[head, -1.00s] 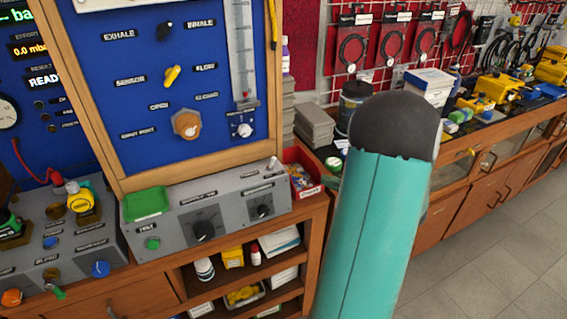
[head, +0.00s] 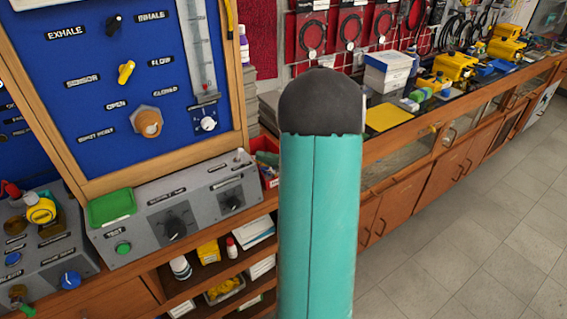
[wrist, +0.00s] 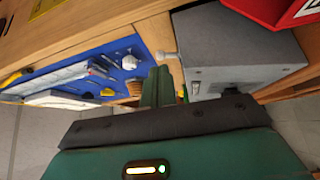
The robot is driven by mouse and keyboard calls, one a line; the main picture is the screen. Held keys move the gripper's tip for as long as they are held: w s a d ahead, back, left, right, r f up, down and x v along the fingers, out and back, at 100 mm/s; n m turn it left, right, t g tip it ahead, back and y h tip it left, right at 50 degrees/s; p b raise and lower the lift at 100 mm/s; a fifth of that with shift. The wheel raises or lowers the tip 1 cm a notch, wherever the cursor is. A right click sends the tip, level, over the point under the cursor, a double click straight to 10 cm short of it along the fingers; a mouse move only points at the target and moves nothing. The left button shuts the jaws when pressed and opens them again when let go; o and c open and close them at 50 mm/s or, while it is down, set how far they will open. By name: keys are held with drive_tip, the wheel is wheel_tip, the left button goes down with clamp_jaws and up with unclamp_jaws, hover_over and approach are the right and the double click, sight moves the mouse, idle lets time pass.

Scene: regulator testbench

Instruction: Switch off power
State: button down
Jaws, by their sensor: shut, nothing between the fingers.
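A grey sloped control box (head: 175,210) stands on the wooden bench below the blue panel. On it are a green TEST button (head: 123,248), two black dials (head: 176,222) and a small pale toggle switch (head: 239,156) at the top right end. In the wrist view the box end (wrist: 240,50) is at upper right and the toggle (wrist: 166,56) sticks out toward the left. My gripper (wrist: 160,85) is shut and empty, its green fingertips just below the toggle in the picture; I cannot tell if they touch. In the head view my arm hides the gripper.
The blue panel (head: 100,100) has several knobs and a flow tube (head: 200,50). A red bin (head: 268,165) sits right of the control box. Shelves (head: 215,270) with bottles are below. A long bench (head: 440,130) with tools runs to the right. The tiled floor (head: 470,240) is clear.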

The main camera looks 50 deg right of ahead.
sight(253, 162)
drive_tip(key=x, duration=0.4)
drive_tip(key=shift+a+r+n+g, duration=0.3)
drive_tip(key=shift+n+g, duration=0.2)
drive_tip(key=shift+n, duration=0.2)
idle(0.6)
drive_tip(key=shift+w+a+r+n+g+h, duration=0.1)
drive_tip(key=shift+a+r+n+g+h, duration=0.15)
drive_tip(key=shift+n, duration=0.2)
drive_tip(key=shift+w+a+r+n+g+h, duration=0.1)
drive_tip(key=shift+n+g+h, duration=0.15)
drive_tip(key=shift+n+g, duration=0.15)
drive_tip(key=shift+w+a+r+n+g+h, duration=0.15)
drive_tip(key=shift+a+n+g+h, duration=0.4)
drive_tip(key=shift+n, duration=0.4)
drive_tip(key=shift+d, duration=0.15)
